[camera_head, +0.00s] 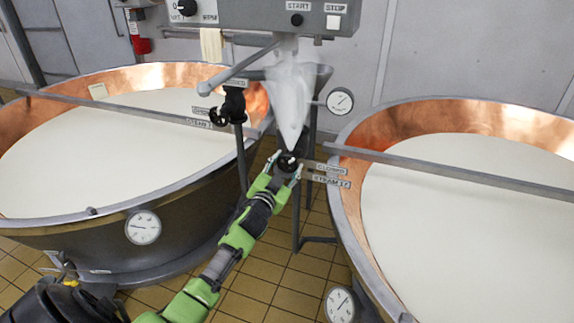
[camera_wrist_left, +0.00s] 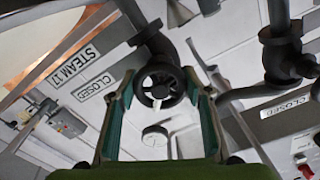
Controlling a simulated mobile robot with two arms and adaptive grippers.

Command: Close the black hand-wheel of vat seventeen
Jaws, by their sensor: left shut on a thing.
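The black hand-wheel (camera_head: 289,162) sits on the pipework between the two vats, beside plates reading CLOSED (camera_head: 330,170) and STEAM 17 (camera_head: 331,181). My left gripper (camera_head: 285,168) reaches it from below, one finger on each side, and is shut on it. In the left wrist view the spoked wheel (camera_wrist_left: 160,86) lies between the fingers of the left gripper (camera_wrist_left: 160,100). The STEAM 17 plate (camera_wrist_left: 75,63) shows there at upper left. White vapour (camera_head: 290,95) rises above the wheel. My right gripper is not in view.
Another black valve (camera_head: 233,105) with its own wheel and plates stands just left. Copper vats full of white liquid stand left (camera_head: 120,118) and right (camera_head: 470,210). A dial gauge (camera_head: 340,101) and grey control box (camera_head: 285,15) are behind. Tiled floor shows between the vats.

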